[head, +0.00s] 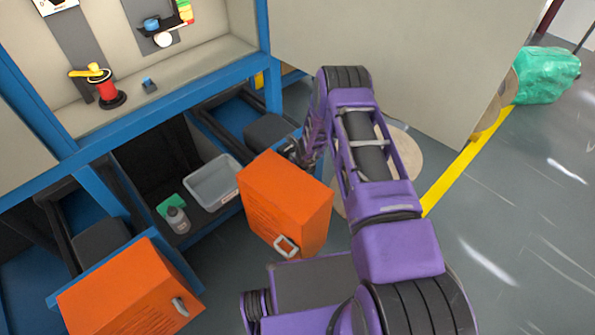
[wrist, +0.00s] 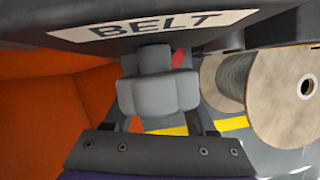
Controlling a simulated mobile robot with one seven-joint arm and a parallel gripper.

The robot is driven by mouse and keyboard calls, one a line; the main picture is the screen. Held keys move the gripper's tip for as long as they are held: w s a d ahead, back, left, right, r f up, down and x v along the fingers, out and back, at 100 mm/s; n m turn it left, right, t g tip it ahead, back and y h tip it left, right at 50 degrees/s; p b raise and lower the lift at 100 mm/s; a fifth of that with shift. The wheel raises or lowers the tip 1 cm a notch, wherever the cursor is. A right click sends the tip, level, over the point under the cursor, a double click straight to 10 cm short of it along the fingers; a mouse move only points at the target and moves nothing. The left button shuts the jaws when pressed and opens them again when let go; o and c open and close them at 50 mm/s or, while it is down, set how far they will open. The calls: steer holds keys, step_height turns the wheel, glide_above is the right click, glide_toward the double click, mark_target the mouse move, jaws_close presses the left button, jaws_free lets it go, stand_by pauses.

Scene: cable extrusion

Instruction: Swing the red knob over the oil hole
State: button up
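A small red piece (wrist: 179,58) shows in the wrist view, just right of the grey finger pads and under a dark surface with a BELT label (wrist: 155,25). It may be the red knob, but most of it is hidden. I cannot make out the oil hole. My gripper (head: 294,152) is low, beside a dark grey housing (head: 268,129) and behind the top of an orange door. In the wrist view my gripper (wrist: 159,85) shows as grey pads close under the BELT surface. I cannot tell whether the pads are parted or touch the red piece.
An open orange door (head: 285,205) stands close left of my arm; another orange door (head: 130,290) is at lower left. A clear bin (head: 213,183) and a grey bottle (head: 177,219) sit in the cabinet. A wooden cable spool (wrist: 285,90) stands right.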

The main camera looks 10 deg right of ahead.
steer(key=shift+s+d+r, duration=0.2)
steer(key=shift+s+r, duration=0.15)
steer(key=shift+r, duration=0.15)
steer(key=p+v, duration=0.1)
steer(key=v, duration=1.5)
steer(key=shift+a+r+p, duration=0.2)
steer(key=shift+p, duration=0.2)
steer(key=shift+w+d, duration=0.1)
